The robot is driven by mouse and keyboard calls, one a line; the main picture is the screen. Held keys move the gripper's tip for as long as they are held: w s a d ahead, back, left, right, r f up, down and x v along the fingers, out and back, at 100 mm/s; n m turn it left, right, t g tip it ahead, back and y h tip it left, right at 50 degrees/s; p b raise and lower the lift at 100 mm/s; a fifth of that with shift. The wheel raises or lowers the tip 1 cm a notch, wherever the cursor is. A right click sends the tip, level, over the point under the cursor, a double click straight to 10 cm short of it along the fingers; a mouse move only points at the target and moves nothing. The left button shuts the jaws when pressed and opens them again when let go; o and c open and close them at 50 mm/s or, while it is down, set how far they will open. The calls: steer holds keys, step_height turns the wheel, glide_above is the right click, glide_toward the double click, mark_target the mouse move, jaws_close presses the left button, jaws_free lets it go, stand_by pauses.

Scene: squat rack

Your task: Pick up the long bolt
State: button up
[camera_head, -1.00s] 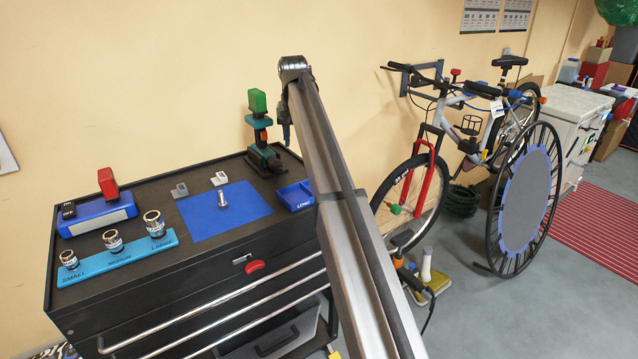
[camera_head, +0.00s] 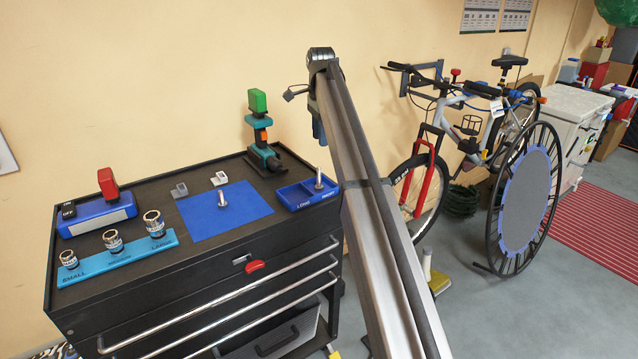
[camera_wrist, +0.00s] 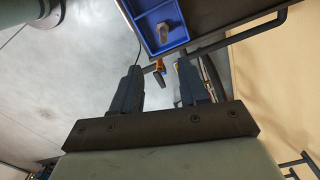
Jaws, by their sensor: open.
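A silver bolt (camera_head: 222,199) stands upright on the blue mat (camera_head: 200,226) on top of the black tool chest. A second bolt (camera_head: 319,180) stands in the right compartment of the blue tray (camera_head: 300,205), whose left compartment is labelled LONG and looks empty. I cannot surely tell from the pictures which bolt is longer. In the wrist view, the tray (camera_wrist: 154,46) and the bolt in it (camera_wrist: 164,32) lie beyond the fingertips. My gripper (camera_wrist: 160,72) is open, with no bolt between its fingers; in the head view it is largely hidden by my arm.
A sockets holder (camera_head: 130,256), a blue box with a red switch (camera_head: 97,215), two small grey blocks and a teal tool with a green top (camera_head: 262,135) stand on the chest (camera_head: 200,280). A bicycle (camera_head: 420,170) and a black wheel (camera_head: 525,200) stand right of my arm.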

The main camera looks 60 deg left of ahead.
mark_target(319, 167)
steer(key=shift+a+f+m, duration=0.1)
steer(key=shift+f+m, duration=0.35)
steer(key=shift+f, duration=1.85)
steer(key=shift+a+f+m, duration=0.15)
steer(key=shift+f+m, duration=0.25)
steer(key=shift+f, duration=1.95)
steer(key=shift+a+f+m, duration=0.1)
steer(key=shift+f+m, duration=0.35)
steer(key=shift+f, duration=1.85)
steer(key=shift+c, duration=0.2)
jaws_close()
